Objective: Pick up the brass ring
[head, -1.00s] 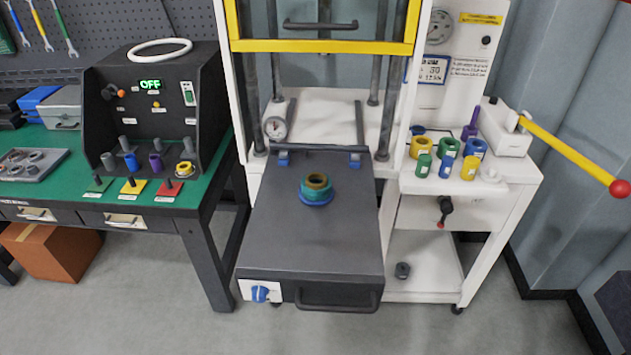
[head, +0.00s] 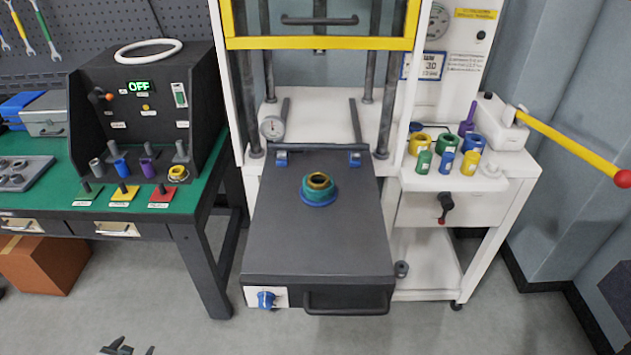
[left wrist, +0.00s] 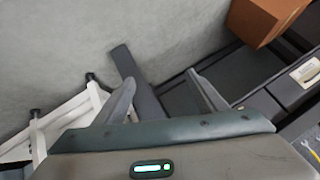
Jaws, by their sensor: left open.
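A brass-coloured ring (head: 319,180) sits on top of a teal piece (head: 319,193) with a blue flange, near the middle of the dark sliding plate (head: 317,240). A small yellow ring (head: 178,173) also sits on the black panel at the left. My left gripper (head: 130,349) just enters at the bottom left of the head view, low over the floor and well away from the plate. In the left wrist view the left gripper (left wrist: 163,92) has its fingers apart with nothing between them. My right gripper is not seen.
The green-topped table (head: 207,190) stands to the left, with an orange-brown box (head: 40,265) under it. The white press frame (head: 228,85) rises behind the plate. Several coloured cylinders stand on the white side shelf (head: 420,185). The floor before the plate is clear.

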